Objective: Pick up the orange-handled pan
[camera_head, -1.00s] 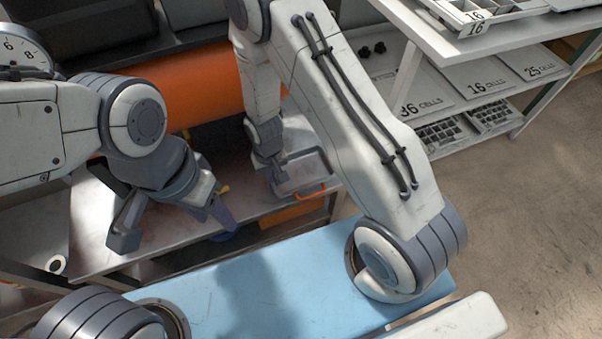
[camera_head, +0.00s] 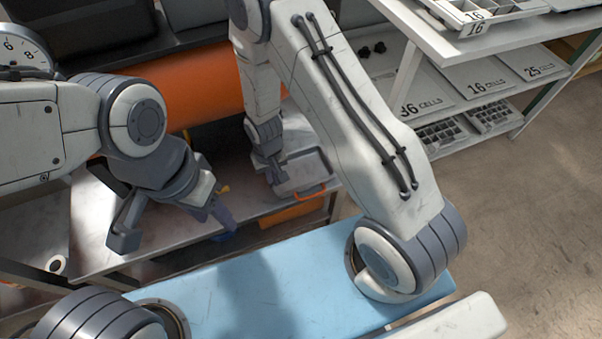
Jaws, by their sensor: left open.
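The pan (camera_head: 312,165) is a shallow grey metal tray with an orange handle (camera_head: 308,192) on its near side. It lies at the right end of the grey metal bench. My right gripper (camera_head: 279,178) is low at the pan's left side, close to or touching it. Its fingers are small and partly hidden, so I cannot tell how far apart they are. My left gripper (camera_head: 172,225) is open and empty over the bench, left of the pan and apart from it. Its fingers are spread wide.
A large orange cylinder (camera_head: 200,85) lies behind the bench. A dial (camera_head: 22,52) stands at the far left. At right, a white shelf (camera_head: 470,105) holds cell trays. An orange bin (camera_head: 290,213) sits below the bench edge. Floor at right is clear.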

